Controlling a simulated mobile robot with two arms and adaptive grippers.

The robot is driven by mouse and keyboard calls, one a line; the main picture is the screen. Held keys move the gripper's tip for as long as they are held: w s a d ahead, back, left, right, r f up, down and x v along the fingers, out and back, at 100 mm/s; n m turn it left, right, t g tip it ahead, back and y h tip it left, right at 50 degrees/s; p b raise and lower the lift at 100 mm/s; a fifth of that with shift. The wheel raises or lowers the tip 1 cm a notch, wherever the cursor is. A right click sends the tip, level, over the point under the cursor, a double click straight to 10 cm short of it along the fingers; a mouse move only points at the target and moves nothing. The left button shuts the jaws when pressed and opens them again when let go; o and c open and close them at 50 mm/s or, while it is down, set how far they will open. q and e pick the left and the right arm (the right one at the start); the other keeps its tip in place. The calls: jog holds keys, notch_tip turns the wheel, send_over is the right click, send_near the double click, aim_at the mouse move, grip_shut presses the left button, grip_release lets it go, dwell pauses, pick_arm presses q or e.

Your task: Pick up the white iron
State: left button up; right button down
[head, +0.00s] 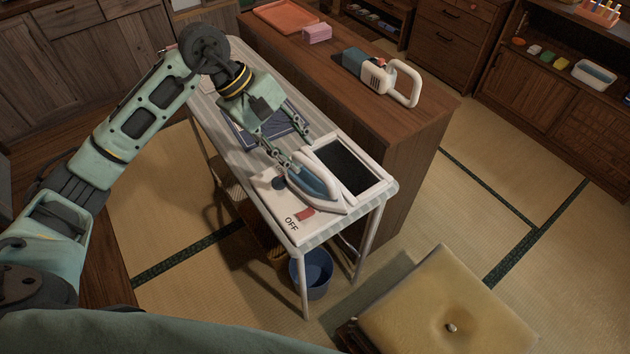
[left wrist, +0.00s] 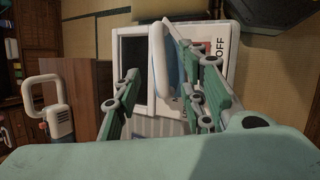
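The white iron (head: 322,190) with a blue-grey body rests at the near end of the narrow striped ironing table, on a white panel (head: 270,198) marked OFF with a red switch. My left gripper (head: 303,152) is just above and behind the iron, fingers spread. In the left wrist view, the iron's white handle (left wrist: 157,62) lies ahead, roughly between the tips of my open left gripper (left wrist: 157,75). I cannot tell whether a finger touches it. The gripper holds nothing. My right gripper is not in view.
A dark recessed panel (head: 348,167) lies right of the iron. A folded dark blue cloth (head: 287,125) is behind it. A wooden counter (head: 400,125) with a white handled appliance (head: 388,82) runs alongside. A blue bin (head: 312,272) and a yellow cushion (head: 450,310) are on the floor.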

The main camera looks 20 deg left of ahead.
aim_at(308, 163)
pick_arm(q)
jog(key=p+x, duration=0.2)
jog(key=x, duration=0.4)
jog(key=shift+w+f+p, duration=0.15)
jog(key=shift+f+p, duration=0.15)
jog(key=shift+p, duration=0.1)
jog(key=shift+d+f, duration=0.2)
jog(key=shift+f, duration=0.2)
grip_shut()
jog(key=shift+w+r, duration=0.15)
